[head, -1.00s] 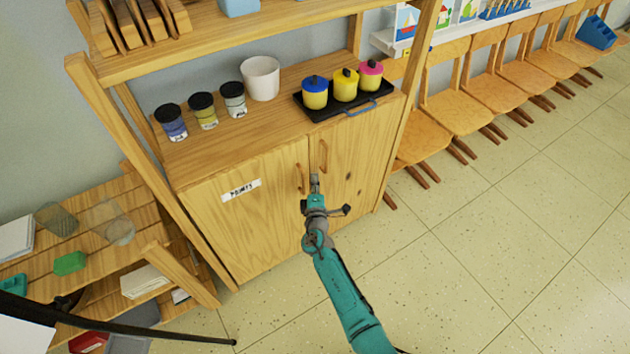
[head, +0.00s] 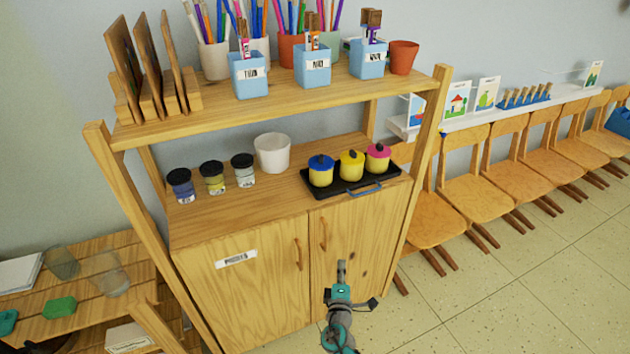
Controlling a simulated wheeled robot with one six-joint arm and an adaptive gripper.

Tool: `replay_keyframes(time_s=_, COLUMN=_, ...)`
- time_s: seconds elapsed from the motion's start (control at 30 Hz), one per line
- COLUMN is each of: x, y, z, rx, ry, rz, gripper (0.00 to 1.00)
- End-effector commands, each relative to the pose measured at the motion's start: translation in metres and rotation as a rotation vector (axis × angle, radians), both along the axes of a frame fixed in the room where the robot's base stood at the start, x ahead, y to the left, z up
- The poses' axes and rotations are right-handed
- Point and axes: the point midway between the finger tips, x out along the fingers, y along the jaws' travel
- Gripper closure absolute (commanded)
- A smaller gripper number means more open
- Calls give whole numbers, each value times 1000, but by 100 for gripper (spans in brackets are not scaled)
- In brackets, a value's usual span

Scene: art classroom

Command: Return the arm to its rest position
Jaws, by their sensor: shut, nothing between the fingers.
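My gripper (head: 341,268) shows at the lower middle of the head view, at the end of my teal and grey arm. It is shut and empty. It appears in front of the right door of the wooden cabinet (head: 255,290), below the door handles. I cannot tell exactly how far it is from the door. The rest of my arm runs out of the bottom of the picture.
Both cabinet doors are closed. On the cabinet top stand several jars (head: 212,178), a white pot (head: 272,153) and a black tray (head: 348,192) with coloured paint pots. Wooden chairs (head: 480,200) line the right wall. The floor (head: 500,310) at right is clear.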

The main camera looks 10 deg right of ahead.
Motion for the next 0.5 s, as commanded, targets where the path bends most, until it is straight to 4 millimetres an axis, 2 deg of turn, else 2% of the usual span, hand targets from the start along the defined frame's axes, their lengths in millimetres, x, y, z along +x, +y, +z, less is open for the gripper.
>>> replay_keyframes(time_s=0.13, x=-6, y=-2, z=-5, rx=11, ry=8, rz=0, gripper=100)
replay_keyframes(time_s=0.23, x=-26, y=-7, z=-19, rx=50, ry=35, rz=-1, gripper=100)
replay_keyframes(time_s=0.37, x=-74, y=-18, z=-46, rx=151, ry=89, rz=0, gripper=100)
replay_keyframes(time_s=0.5, x=-134, y=-26, z=-70, rx=286, ry=149, rz=7, gripper=100)
